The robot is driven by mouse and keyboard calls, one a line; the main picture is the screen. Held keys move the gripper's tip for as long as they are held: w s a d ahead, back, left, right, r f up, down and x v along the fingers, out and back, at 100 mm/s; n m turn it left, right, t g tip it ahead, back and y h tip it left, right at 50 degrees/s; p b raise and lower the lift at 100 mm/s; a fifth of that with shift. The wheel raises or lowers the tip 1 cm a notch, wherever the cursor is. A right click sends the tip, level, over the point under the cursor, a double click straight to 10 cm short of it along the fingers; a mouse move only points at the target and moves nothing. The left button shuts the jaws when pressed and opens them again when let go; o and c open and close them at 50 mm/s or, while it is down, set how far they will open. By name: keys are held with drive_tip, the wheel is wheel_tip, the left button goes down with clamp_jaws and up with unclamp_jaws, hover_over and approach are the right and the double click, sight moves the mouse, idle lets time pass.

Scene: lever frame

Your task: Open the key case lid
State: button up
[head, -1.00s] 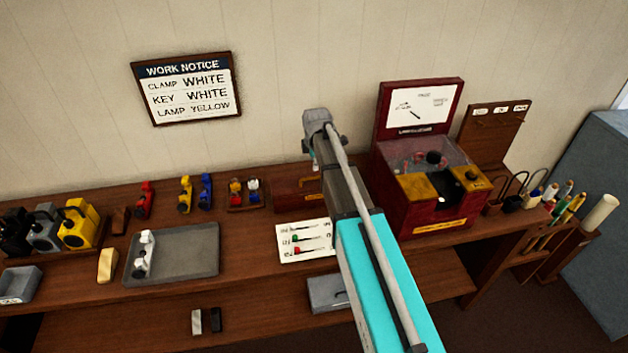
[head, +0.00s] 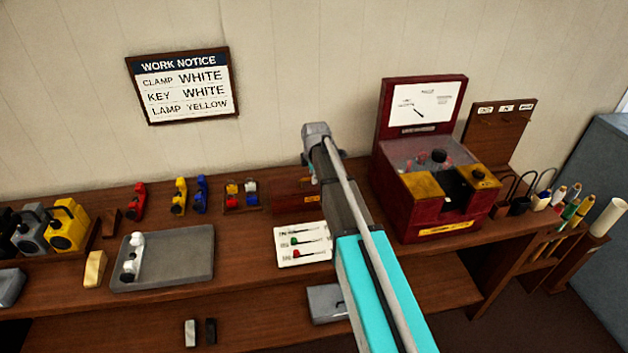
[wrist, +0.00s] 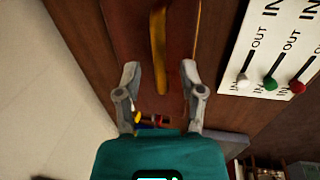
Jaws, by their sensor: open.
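The key case is most likely the low reddish-brown wooden box (head: 288,196) at the back of the bench, with a small brass label on its front. Its lid looks shut. My arm covers its right part in the head view. In the wrist view the box (wrist: 128,28) fills the upper middle, with a brass strip (wrist: 158,50) along it. My gripper (wrist: 160,72) is open, its two fingers spread apart on either side of the strip with nothing held. I cannot tell whether a fingertip touches the box.
A white plate with coloured levers (head: 303,244) lies in front of the box. A large red case (head: 425,215) with a raised lid panel stands to the right. A grey tray (head: 185,262) and small coloured clamps stand to the left. A work notice (head: 182,88) hangs on the wall.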

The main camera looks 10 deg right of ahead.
drive_tip(key=shift+w+f, duration=0.1)
drive_tip(key=shift+f, duration=0.25)
clamp_jaws()
drive_tip(key=shift+d, duration=0.15)
idle(0.3)
